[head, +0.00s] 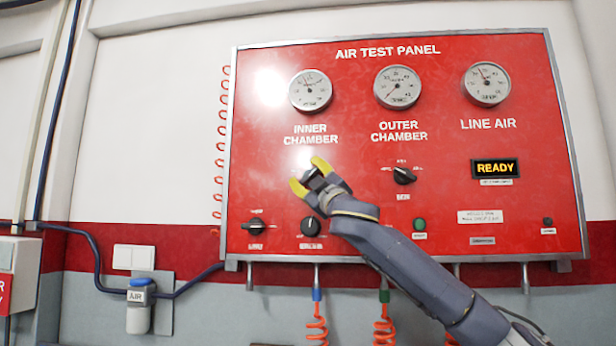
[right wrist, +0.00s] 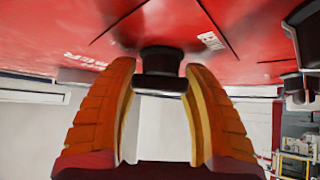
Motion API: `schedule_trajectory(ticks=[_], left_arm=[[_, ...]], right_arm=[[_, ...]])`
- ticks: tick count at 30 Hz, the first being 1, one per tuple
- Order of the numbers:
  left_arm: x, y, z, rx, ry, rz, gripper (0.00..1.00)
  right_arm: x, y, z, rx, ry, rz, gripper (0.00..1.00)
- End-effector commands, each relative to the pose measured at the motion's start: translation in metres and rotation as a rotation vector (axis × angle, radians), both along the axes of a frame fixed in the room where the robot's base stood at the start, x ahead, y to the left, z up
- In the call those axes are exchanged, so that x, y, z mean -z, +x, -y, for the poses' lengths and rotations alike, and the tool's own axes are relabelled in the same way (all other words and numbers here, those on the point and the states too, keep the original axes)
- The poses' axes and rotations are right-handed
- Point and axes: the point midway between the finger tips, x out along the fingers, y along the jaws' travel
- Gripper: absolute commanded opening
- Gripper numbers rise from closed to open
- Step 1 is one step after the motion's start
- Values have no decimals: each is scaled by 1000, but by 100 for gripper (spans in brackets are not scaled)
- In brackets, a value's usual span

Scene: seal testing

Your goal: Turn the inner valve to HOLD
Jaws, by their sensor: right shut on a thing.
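The red air test panel (head: 350,120) hangs on the wall. My right gripper (head: 309,176) reaches up from the lower right to the spot below the INNER CHAMBER label. Its yellow fingers stand either side of the inner valve's black knob (right wrist: 162,75), shut on it in the right wrist view. The gripper mostly hides this knob in the head view, so I cannot read its setting. The inner chamber gauge (head: 310,90) is above. My left gripper is not in view.
The outer chamber knob (head: 404,176) is to the right. Two lower black knobs (head: 257,227) (head: 311,226) and a green button (head: 419,224) sit near my right arm. The display (head: 495,168) reads READY. Orange coiled hoses (head: 317,325) hang below the panel.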

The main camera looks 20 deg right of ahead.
Motion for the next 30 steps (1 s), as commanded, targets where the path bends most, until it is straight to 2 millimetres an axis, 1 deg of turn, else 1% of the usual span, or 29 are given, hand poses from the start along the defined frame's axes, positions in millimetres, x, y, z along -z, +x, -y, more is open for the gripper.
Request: schedule_trajectory(ticks=[8,21,30], left_arm=[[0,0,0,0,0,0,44],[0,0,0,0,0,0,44],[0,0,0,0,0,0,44]], right_arm=[[1,0,0,1,-174,-78,20],[2,0,-1,3,-514,-230,20],[3,1,-2,0,-672,-301,20]])
